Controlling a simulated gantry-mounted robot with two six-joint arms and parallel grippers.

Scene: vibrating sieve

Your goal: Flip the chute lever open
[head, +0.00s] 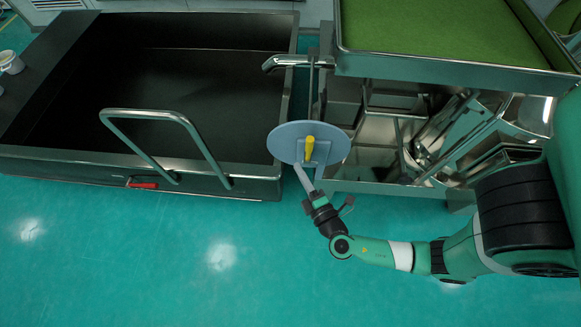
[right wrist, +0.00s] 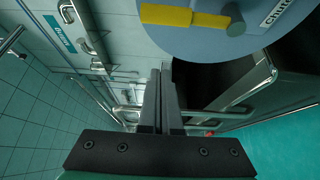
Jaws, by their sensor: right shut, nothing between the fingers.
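A round blue-grey disc (head: 286,146) with a yellow lever (head: 309,146) faces up beside the machine's metal frame. In the right wrist view the disc (right wrist: 210,40) is at the top, with the yellow lever (right wrist: 185,17), a dark knob and a label that seems to read "CHUTE". My left gripper is out of view.
A dark open bin (head: 205,95) with a metal handle bar (head: 150,112) stands at the left. A green-topped sieve tray (head: 440,30) is at upper right above metal framework (head: 375,140). The teal floor in front is clear.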

